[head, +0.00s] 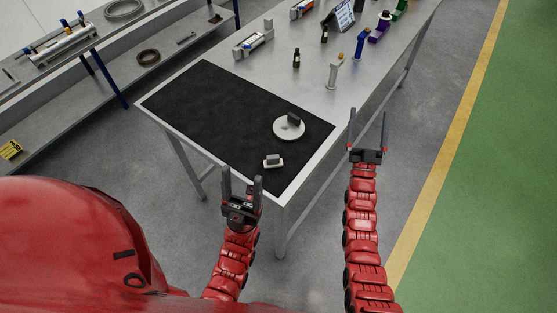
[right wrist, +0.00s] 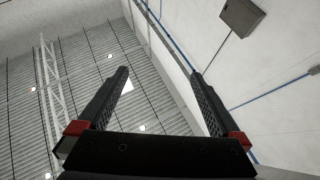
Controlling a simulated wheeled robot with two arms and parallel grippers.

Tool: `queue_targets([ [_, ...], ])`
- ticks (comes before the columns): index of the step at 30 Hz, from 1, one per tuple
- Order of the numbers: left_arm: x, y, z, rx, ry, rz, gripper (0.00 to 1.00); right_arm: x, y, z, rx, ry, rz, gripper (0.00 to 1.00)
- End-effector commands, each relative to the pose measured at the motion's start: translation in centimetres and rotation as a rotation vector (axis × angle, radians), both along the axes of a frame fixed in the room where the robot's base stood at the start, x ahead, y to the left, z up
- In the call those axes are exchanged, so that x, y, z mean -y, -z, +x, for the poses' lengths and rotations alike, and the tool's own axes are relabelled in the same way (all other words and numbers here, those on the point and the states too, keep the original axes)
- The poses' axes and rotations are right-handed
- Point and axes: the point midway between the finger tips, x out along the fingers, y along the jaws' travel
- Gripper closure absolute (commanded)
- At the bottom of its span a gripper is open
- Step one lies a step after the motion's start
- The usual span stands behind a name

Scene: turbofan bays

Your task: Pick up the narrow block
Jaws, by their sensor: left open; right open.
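A black mat (head: 200,107) covers the near end of the metal table. A round white disc (head: 284,132) lies on it with a small dark block (head: 294,119) on top. Nearer the front edge stands a small grey block (head: 273,158) on a pale base. I cannot tell for certain which is the narrow block. My left gripper (head: 242,174) is open and empty, in front of the table edge near the grey block. My right gripper (head: 368,113) is open and empty, off the table's right side. The right wrist view shows its spread fingers (right wrist: 160,75) with nothing between them.
Farther along the table (head: 310,75) stand a dark bottle (head: 296,58), a beige-handled tool (head: 333,72), a blue tool (head: 361,43) and a tablet (head: 342,17). A shelf bench (head: 90,95) is at left. The mat's left half is clear.

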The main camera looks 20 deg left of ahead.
Motion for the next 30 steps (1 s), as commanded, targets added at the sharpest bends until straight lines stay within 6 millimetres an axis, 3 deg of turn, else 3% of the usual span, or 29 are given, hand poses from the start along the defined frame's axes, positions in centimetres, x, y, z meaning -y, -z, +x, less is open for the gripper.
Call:
queue_targets([
  [5, 0.0, -1.4, 0.0, 0.000, 0.000, 0.000, 0.36, -5.1, 1.7, 7.4, -0.249, -0.067, -0.016, 0.00],
  [9, 0.0, -2.6, 0.0, 0.000, 0.000, 0.000, 0.36, -11.4, 4.1, 12.7, -0.545, -0.141, -0.059, 0.00],
  [12, 0.0, -3.5, 0.0, 0.000, 0.000, 0.000, 0.36, -16.0, 5.4, 14.4, -0.766, -0.193, -0.106, 0.00],
  [14, 0.0, -4.0, 0.0, 0.000, 0.000, 0.000, 0.36, -18.6, 6.1, 14.5, -0.901, -0.220, -0.144, 0.00],
  [17, 0.0, -4.8, 0.0, 0.000, 0.000, 0.000, 0.36, -22.4, 6.4, 13.1, -1.117, -0.257, -0.215, 0.00],
  [21, 0.0, -6.0, 0.0, 0.000, 0.000, 0.000, 0.36, -25.9, 5.4, 8.5, -1.413, -0.287, -0.340, 0.00],
  [25, 0.0, -7.0, 0.0, 0.000, 0.000, 0.000, 0.36, -27.1, 2.8, 2.1, -1.675, -0.282, -0.473, 0.00],
  [30, 0.0, -7.9, 0.0, 0.000, 0.000, 0.000, 0.36, -25.9, -1.0, -5.8, -1.936, -0.239, -0.622, 0.00],
])
